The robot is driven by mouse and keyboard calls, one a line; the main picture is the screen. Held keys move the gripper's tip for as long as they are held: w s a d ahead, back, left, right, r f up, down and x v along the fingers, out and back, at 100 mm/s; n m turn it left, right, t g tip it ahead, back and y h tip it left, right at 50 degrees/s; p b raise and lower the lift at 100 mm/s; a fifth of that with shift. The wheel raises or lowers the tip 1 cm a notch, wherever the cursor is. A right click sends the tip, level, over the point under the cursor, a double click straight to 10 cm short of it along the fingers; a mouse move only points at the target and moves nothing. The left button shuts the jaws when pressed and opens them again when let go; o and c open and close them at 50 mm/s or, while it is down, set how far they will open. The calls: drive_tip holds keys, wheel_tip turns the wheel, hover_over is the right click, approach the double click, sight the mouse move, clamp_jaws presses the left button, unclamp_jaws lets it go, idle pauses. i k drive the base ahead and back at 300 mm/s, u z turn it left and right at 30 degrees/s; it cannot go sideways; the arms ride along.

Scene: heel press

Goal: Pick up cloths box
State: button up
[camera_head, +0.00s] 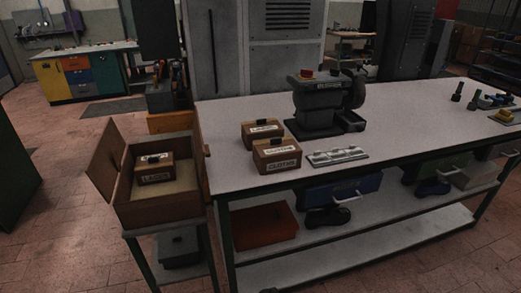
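The cloths box (276,156) is a small brown wooden box with a dark handle on its lid and a white label reading CLOTHS. It stands upright on the left part of the white workbench (400,115), near the front edge. A similar brown box (262,132) with a pale label stands just behind it and to its left; its label is partly hidden or too small to read surely. My gripper does not show in this view.
A metal plate with knobs (337,156) lies right of the cloths box. A dark machine (321,100) stands behind. Left of the bench, an open wooden crate (124,190) on a stand holds a box labelled LACES (154,170). The bench's middle right is clear.

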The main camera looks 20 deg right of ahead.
sight(275, 155)
drive_tip(key=z, duration=0.05)
drive_tip(key=i, duration=1.1)
drive_tip(key=z, duration=0.5)
